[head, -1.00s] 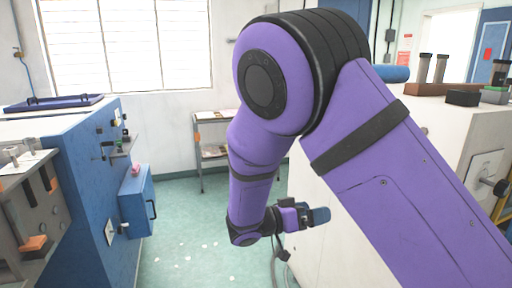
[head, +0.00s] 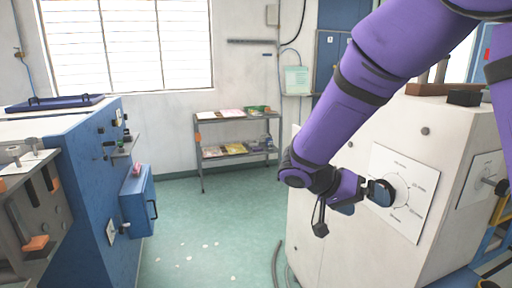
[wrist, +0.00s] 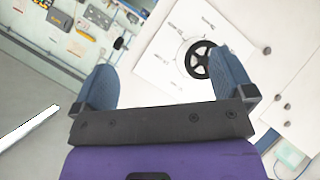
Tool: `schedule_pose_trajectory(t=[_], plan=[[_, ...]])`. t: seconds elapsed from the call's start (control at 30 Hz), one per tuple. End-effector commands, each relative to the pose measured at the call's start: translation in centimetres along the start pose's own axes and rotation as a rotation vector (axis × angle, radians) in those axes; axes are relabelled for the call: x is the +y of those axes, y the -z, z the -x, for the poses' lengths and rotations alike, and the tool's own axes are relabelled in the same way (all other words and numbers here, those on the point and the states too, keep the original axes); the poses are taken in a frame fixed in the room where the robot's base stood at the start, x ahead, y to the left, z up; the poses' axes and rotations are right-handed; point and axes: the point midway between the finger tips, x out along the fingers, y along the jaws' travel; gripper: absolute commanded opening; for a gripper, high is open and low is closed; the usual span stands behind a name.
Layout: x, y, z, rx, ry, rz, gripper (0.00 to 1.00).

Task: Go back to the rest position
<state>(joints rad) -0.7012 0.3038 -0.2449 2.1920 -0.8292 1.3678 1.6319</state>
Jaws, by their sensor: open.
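My gripper (head: 364,192) is at the end of my purple arm in the head view, in front of the white cabinet's dial plate (head: 418,178). In the wrist view my gripper (wrist: 170,85) shows two blue fingers spread wide with nothing between them. Beyond the fingers is the dial plate (wrist: 172,62) with a black spoked handwheel (wrist: 202,60), near the right finger. The fingers look apart from the handwheel, though the distance is hard to judge. In the head view my gripper hides much of the handwheel.
The white cabinet (head: 340,235) stands close beside my arm on the right. A blue machine (head: 85,200) with a side box (head: 137,200) is on the left. A shelf rack (head: 237,130) stands at the back wall. Green floor (head: 215,225) between them is open, with small scraps.

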Motion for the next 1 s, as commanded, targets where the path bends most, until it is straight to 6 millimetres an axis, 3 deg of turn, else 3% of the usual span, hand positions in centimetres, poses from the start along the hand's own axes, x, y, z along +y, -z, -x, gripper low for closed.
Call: schedule_pose_trajectory(t=[0.2,0.5,0.77,1.0], plan=[[5.6,-0.2,-1.5,-0.206,0.171,0.121,1.0],[12.2,-1.6,-2.0,-0.339,0.484,0.256,1.0],[17.2,-3.4,-1.6,-0.301,0.767,0.327,1.0],[21.1,-5.2,-0.5,-0.149,0.984,0.359,1.0]])
